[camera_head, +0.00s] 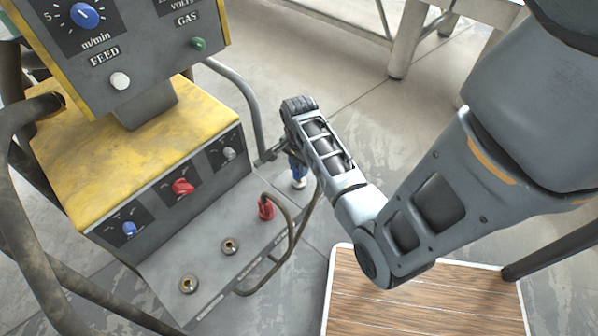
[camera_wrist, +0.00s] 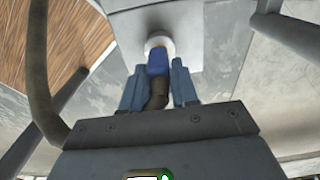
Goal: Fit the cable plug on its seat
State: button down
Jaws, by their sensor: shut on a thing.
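My gripper (camera_head: 294,158) is shut on the blue cable plug (camera_wrist: 158,62), beyond the right end of the welder's lower front ledge in the head view. In the wrist view the plug sits between the two blue-grey fingers, with a brown cable end behind it. A pale round part (camera_wrist: 160,44) shows at the plug's front end; I cannot tell whether it touches the plug. Two open brass sockets, one nearer (camera_head: 189,285) and one farther (camera_head: 230,246), are on the ledge, to the left of and apart from my gripper. Which is the seat is not clear.
A red plug (camera_head: 266,208) with a dark looping cable (camera_head: 288,245) stands on the ledge between the sockets and my gripper. The yellow-topped welder (camera_head: 130,150) rises behind. A wooden-topped platform (camera_head: 425,300) is at lower right. Thick hoses hang at left.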

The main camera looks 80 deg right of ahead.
jog(key=shift+r+p, duration=1.9)
jog(key=shift+p, duration=0.15)
